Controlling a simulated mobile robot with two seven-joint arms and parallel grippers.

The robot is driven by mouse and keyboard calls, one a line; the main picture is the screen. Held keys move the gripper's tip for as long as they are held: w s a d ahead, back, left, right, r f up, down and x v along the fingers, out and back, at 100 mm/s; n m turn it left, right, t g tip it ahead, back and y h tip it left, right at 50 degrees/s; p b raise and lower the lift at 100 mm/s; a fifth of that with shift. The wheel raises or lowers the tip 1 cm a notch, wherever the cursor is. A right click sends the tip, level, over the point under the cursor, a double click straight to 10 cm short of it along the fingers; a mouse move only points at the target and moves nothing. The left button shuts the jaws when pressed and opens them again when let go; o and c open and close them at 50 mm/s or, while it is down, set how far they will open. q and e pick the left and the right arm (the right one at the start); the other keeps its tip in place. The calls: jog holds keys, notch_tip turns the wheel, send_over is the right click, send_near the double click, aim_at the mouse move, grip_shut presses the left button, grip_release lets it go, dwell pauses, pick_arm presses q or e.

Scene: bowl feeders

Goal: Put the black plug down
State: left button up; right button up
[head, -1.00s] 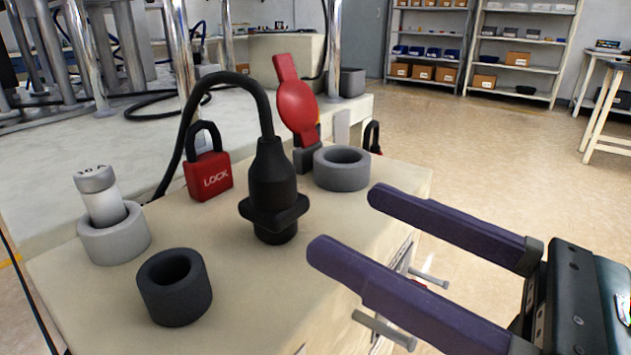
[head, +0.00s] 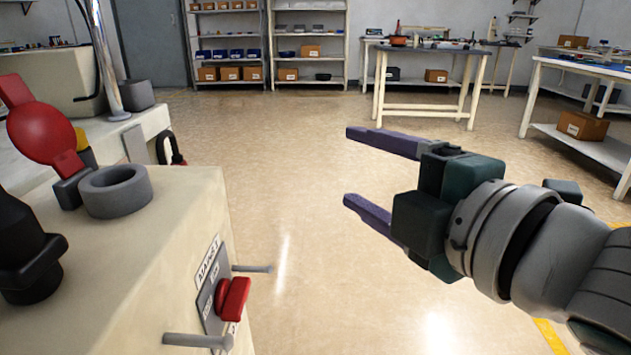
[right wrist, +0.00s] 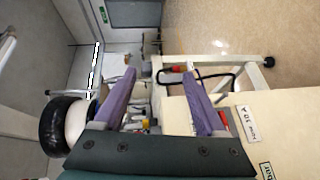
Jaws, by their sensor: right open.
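The black plug (head: 25,255) stands upright on the beige cabinet top (head: 120,260) at the left edge of the head view, partly cut off by the frame. My right gripper (head: 350,167) is open and empty, its two purple fingers apart and pointing left. It is over the open floor to the right of the cabinet, well apart from the plug. In the right wrist view the same open fingers (right wrist: 163,80) have nothing held between them. I cannot make out the plug in that view. My left gripper is not in view.
A grey ring (head: 115,190) and a red paddle-shaped part (head: 40,135) are on the cabinet top. A red knob (head: 233,298) and metal handle posts (head: 195,341) stick out of the cabinet's side. The middle floor is clear, with tables (head: 430,55) and shelves behind.

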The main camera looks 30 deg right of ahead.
jog(key=s+a+f+m+g+y, duration=0.1)
jog(key=s+a+f+m+g, duration=0.1)
jog(key=s+f+m+g, duration=0.4)
jog(key=s+a+f+m+g+y, duration=0.1)
jog(key=s+a+f+m+g, duration=0.2)
jog(key=s+f+m+g, duration=0.4)
jog(key=s, duration=0.3)
jog(key=shift+s+f+m, duration=0.35)
jog(key=shift+s+m, duration=0.05)
